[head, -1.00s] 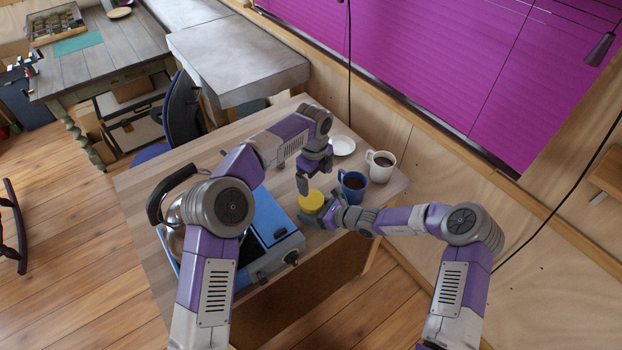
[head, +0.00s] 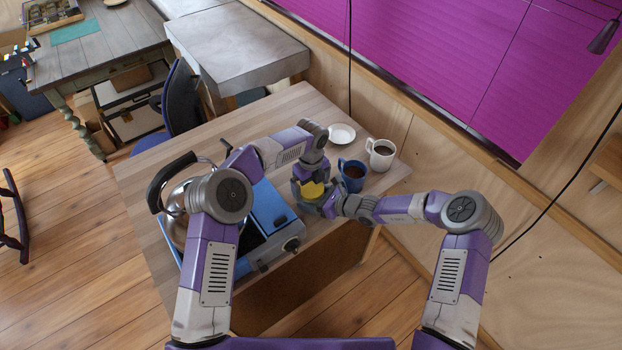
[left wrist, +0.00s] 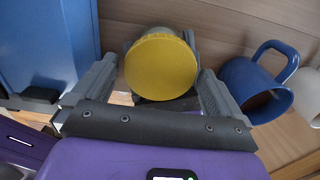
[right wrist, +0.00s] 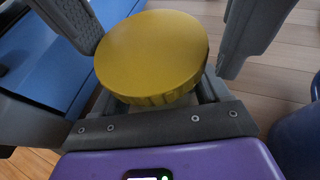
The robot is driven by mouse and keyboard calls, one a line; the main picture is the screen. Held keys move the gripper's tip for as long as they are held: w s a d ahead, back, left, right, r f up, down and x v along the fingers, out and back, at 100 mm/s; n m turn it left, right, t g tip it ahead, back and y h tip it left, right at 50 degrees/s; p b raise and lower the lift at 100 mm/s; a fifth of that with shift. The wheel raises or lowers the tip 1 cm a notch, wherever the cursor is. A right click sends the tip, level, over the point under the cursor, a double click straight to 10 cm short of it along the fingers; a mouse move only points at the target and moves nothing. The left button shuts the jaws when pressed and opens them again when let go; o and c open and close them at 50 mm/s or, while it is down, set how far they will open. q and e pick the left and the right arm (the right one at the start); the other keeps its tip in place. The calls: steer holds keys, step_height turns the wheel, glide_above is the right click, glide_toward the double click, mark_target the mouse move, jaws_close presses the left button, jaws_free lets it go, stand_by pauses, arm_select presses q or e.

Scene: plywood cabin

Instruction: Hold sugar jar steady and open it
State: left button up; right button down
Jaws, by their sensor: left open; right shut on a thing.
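The sugar jar has a round yellow lid (head: 312,190) and stands near the table's front edge, between the stove and the blue mug. My right gripper (head: 323,206) is shut on the jar's body below the lid, from the front right. My left gripper (head: 309,183) is open, reaching down over the jar with one finger on each side of the lid. In the left wrist view the lid (left wrist: 160,67) sits between the open fingers, with gaps visible. In the right wrist view the lid (right wrist: 152,52) hides most of the jar's body.
A blue mug (head: 353,184) of dark drink stands close right of the jar, with a white mug (head: 381,161) and white saucer (head: 341,134) behind. A blue camp stove (head: 272,208) and a steel kettle (head: 178,205) are to the left. The table's back left is clear.

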arm_select(q)
steer(key=shift+c, duration=0.3)
steer(key=c, duration=0.9)
steer(key=n, duration=1)
